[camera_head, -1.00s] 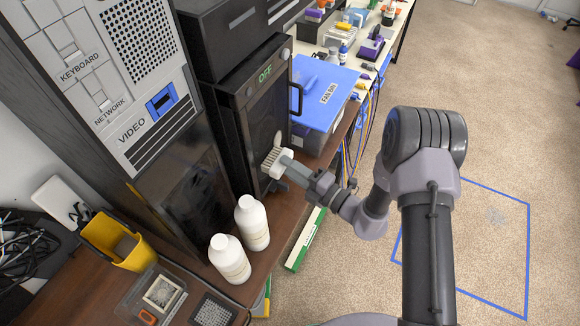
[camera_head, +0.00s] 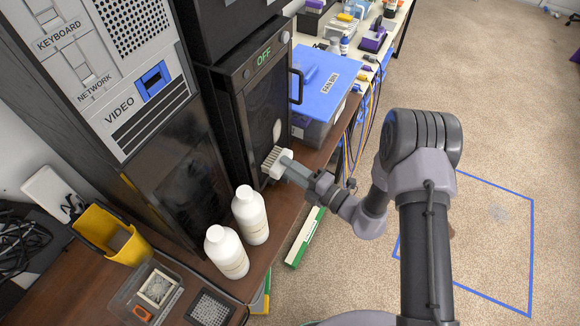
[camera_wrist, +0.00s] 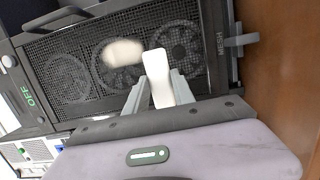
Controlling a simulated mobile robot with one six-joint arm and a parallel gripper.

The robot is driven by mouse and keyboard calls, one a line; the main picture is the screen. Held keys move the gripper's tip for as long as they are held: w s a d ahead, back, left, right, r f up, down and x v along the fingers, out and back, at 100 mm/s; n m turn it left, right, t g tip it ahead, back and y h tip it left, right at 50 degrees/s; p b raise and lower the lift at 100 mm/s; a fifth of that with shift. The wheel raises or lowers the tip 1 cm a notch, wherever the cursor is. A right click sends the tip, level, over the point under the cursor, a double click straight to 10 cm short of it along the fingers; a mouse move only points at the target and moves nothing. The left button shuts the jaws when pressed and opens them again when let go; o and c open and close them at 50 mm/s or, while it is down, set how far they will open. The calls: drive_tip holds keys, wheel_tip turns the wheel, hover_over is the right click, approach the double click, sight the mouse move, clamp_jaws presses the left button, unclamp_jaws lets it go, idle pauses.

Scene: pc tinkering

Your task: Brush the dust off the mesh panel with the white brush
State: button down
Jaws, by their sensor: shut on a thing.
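The mesh panel is the dark front of a black case (camera_head: 257,110) marked OFF. In the wrist view the mesh panel (camera_wrist: 85,78) shows round fans behind it and the word MESH at one end. A pale dust patch (camera_wrist: 122,52) lies on the mesh; it also shows in the head view (camera_head: 277,131). My gripper (camera_head: 305,178) is shut on the handle of the white brush (camera_head: 271,161). The brush head is at the panel's lower part, below the dust patch; I cannot tell whether the bristles touch. In the wrist view the white brush (camera_wrist: 158,72) sticks out between my fingers.
Two white bottles (camera_head: 249,216) stand on the brown desk left of my gripper. A blue-lidded bin (camera_head: 322,88) is right of the case, beyond its handle (camera_head: 296,86). A yellow container (camera_head: 110,236) and small trays (camera_head: 150,290) sit at lower left. Open carpet (camera_head: 480,130) lies right.

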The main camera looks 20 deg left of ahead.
drive_tip(key=d, duration=0.9)
drive_tip(key=shift+s+d, duration=0.35)
drive_tip(key=shift+s, duration=0.05)
